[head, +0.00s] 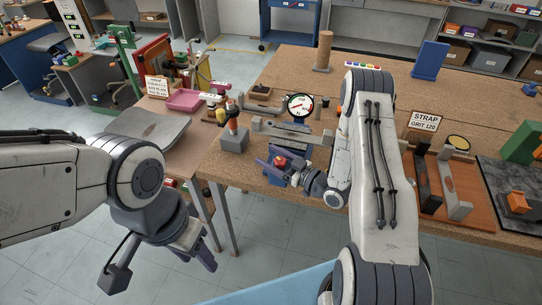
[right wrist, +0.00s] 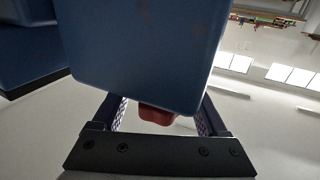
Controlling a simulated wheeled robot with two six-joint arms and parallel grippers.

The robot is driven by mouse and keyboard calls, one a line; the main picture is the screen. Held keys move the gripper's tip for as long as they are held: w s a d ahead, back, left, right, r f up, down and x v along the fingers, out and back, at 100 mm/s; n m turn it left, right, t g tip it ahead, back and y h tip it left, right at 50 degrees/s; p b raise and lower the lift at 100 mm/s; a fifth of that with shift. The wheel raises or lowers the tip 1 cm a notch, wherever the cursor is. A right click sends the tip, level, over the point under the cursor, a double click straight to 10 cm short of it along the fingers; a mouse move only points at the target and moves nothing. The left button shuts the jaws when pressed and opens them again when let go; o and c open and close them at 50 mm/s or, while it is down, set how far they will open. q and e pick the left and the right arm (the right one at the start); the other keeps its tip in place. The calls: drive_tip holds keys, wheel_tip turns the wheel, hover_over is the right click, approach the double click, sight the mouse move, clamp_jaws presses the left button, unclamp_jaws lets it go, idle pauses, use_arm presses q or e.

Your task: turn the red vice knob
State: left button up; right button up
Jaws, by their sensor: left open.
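The red vice knob (head: 281,161) is on the front of the blue vice (head: 291,139) at the bench's near edge. In the right wrist view, the red knob (right wrist: 157,115) shows beneath the big blue vice body (right wrist: 145,45). My right gripper (head: 277,160) is at the knob. Its fingers (right wrist: 160,117) stand apart on either side of the knob, with a visible gap on each side. My left gripper (head: 204,254) is open and empty, hanging low over the floor in front of the bench, well away from the knob.
A round dial gauge (head: 299,105) stands just behind the vice. A grey block with an orange-topped handle (head: 233,137) is to the left. A pink tray (head: 184,100) sits on the left table.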

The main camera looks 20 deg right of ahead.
clamp_jaws()
drive_tip(key=shift+d+m+h, duration=0.1)
drive_tip(key=shift+m+h, duration=0.2)
drive_tip(key=shift+h, duration=0.1)
